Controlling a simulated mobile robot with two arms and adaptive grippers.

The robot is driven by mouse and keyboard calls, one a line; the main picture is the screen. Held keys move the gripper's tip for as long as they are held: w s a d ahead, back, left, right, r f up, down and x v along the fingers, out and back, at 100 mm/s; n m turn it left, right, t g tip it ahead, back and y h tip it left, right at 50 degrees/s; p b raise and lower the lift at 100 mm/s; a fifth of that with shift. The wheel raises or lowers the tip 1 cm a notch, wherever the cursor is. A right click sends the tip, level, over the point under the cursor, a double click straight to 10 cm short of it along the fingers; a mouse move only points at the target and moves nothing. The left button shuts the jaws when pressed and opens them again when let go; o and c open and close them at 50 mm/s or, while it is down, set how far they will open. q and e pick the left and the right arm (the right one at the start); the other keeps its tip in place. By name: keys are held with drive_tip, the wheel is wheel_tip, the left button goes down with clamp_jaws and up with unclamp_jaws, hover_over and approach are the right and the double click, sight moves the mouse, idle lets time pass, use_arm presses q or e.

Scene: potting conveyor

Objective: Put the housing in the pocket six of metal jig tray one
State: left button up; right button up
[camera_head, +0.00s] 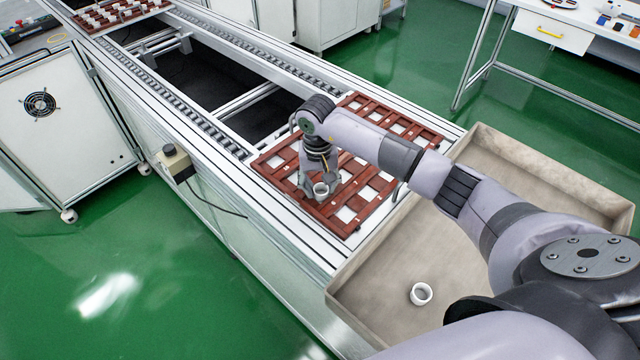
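A white ring-shaped housing (321,190) is at the tip of my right gripper (314,184), low over the near part of a reddish-brown jig tray (345,228) with square white pockets. The gripper points down and its fingers are close around or beside the housing; the small view does not show their grip clearly. I cannot tell whether the housing touches the tray. Another white housing (420,294) lies in the beige bin (350,282). My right arm covers part of the jig tray. My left gripper is not in view.
The jig tray lies on the conveyor, whose metal rails (215,135) run to the upper left. Another loaded tray (88,22) is at the far end. The beige bin's raised walls stand beside the conveyor. A control box (173,162) sticks out from the conveyor's left side.

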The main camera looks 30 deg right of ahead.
drive_tip(key=shift+s+f, duration=0.2)
drive_tip(key=shift+f, duration=0.35)
drive_tip(key=shift+d+r, duration=0.1)
drive_tip(key=shift+r, duration=0.1)
drive_tip(key=shift+r+p, duration=0.25)
drive_tip(key=shift+p, duration=0.2)
drive_tip(key=shift+r+p, duration=0.4)
drive_tip(key=shift+p, duration=0.05)
wheel_tip(320, 180, up, 12)
drive_tip(key=b, duration=0.2)
drive_tip(key=shift+w+a+b, duration=0.2)
drive_tip(key=shift+w+b, duration=0.1)
drive_tip(key=shift+b, duration=0.05)
